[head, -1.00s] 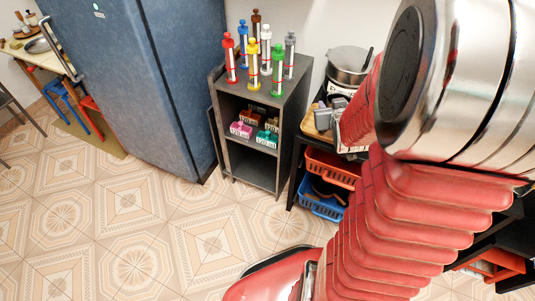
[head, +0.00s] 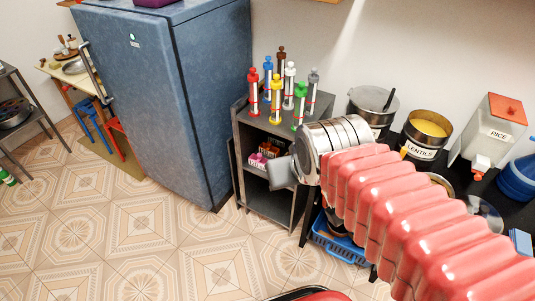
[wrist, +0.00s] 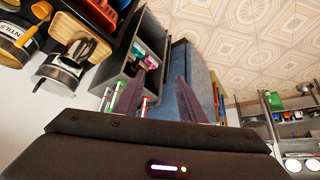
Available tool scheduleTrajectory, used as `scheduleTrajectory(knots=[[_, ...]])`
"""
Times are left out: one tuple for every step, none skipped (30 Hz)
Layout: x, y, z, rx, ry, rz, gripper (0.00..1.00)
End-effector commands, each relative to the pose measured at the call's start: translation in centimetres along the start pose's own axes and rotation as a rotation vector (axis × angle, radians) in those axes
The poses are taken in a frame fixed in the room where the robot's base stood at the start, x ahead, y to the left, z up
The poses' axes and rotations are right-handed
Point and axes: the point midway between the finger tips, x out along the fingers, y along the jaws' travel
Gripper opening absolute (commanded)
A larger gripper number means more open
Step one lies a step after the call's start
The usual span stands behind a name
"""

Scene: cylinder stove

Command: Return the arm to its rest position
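My arm (head: 400,205), with its red ribbed sleeve, reaches from the lower right of the head view toward the middle. Its metal wrist and my gripper (head: 283,172) are in front of the dark shelf unit (head: 240,150). In the wrist view my gripper (wrist: 156,85) has two dark fingers spread apart. I see nothing held between them; the shelf and the blue fridge show beyond. In the head view the fingers are mostly hidden by the wrist.
A lentils pot (head: 428,130), a steel pot (head: 372,105) and a rice dispenser (head: 495,130) stand at the right. The tiled floor (head: 120,240) at left is clear.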

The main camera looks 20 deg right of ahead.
Motion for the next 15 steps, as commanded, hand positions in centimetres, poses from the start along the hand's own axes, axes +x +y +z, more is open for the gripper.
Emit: scheduleTrajectory(knots=[[-1.1,-1.0,0.8,-0.014,-0.014,-0.02,0.37],[-1.5,-1.4,1.3,-0.02,-0.027,-0.03,0.37],[-2.1,-1.8,1.9,-0.026,-0.041,-0.04,0.37],[-2.4,-2.1,2.2,-0.03,-0.049,-0.047,0.37],[-2.6,-2.3,2.5,-0.034,-0.057,-0.051,0.37],[-2.9,-2.5,2.9,-0.036,-0.064,-0.056,0.37],[-3.0,-2.6,3.0,-0.038,-0.069,-0.058,0.37],[-3.1,-2.6,3.1,-0.039,-0.071,-0.06,0.37],[-3.1,-2.7,3.2,-0.039,-0.073,-0.061,0.37],[-3.1,-2.7,3.2,-0.039,-0.074,-0.061,0.37],[-3.1,-2.6,3.2,-0.039,-0.074,-0.06,0.37],[-3.1,-2.6,3.2,-0.038,-0.074,-0.06,0.37],[-3.1,-2.6,3.2,-0.038,-0.074,-0.06,0.37],[-3.1,-2.6,3.1,-0.038,-0.074,-0.06,0.37],[-3.1,-2.6,3.1,-0.038,-0.074,-0.06,0.37]])
